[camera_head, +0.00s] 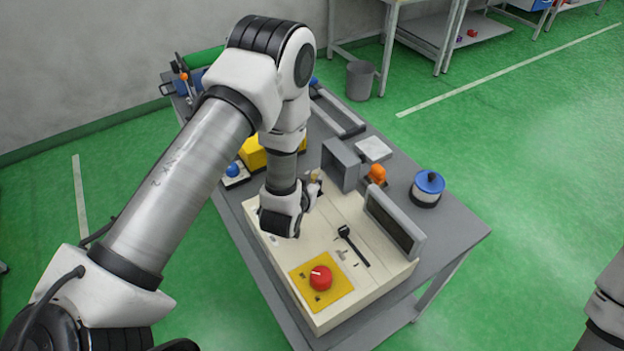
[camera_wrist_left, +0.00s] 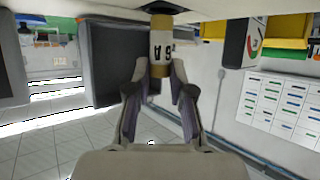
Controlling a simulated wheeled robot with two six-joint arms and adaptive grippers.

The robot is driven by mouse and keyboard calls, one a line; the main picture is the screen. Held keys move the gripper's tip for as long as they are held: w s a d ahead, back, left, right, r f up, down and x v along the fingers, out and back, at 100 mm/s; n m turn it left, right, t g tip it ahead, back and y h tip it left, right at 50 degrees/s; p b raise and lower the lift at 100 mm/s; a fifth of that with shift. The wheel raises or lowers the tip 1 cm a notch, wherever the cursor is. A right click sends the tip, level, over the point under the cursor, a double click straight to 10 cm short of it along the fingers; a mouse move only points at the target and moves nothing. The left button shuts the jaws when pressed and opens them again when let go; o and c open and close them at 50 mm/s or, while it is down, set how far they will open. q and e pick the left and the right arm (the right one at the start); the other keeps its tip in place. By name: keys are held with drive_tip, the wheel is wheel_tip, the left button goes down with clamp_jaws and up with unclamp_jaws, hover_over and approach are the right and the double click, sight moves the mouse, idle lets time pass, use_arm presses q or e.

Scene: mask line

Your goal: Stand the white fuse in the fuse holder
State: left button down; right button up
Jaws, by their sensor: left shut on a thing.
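My left gripper (camera_head: 311,188) is low over the cream panel (camera_head: 345,303), near its far edge. In the left wrist view, which looks upside down, its two fingers (camera_wrist_left: 160,78) are shut on the white fuse (camera_wrist_left: 160,50). The fuse has a white labelled body and tan end caps, and lines up with the fingers. Its far cap meets or nearly meets the cream surface at the picture's top; I cannot tell whether it touches. A tan end of the fuse also shows in the head view (camera_head: 315,175). I cannot make out the fuse holder. My right gripper is out of view.
A grey upright box (camera_head: 340,165) stands close to the gripper, with an orange part (camera_head: 377,173) beyond. A grey framed screen (camera_head: 394,222), black lever (camera_head: 353,245) and red knob (camera_head: 320,278) sit on the panel. A blue-lidded can (camera_head: 427,188) stands on the grey table (camera_head: 462,228).

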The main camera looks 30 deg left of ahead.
use_arm(q)
drive_tip(key=shift+f+b, duration=0.65)
drive_tip(key=shift+f, duration=0.15)
drive_tip(key=c, duration=1.3)
unclamp_jaws()
drive_tip(key=shift+p+v, duration=1)
drive_tip(key=shift+v, duration=1.8)
drive_tip(key=shift+p+v, duration=0.6)
drive_tip(key=shift+v, duration=2.05)
drive_tip(key=shift+s, duration=0.1)
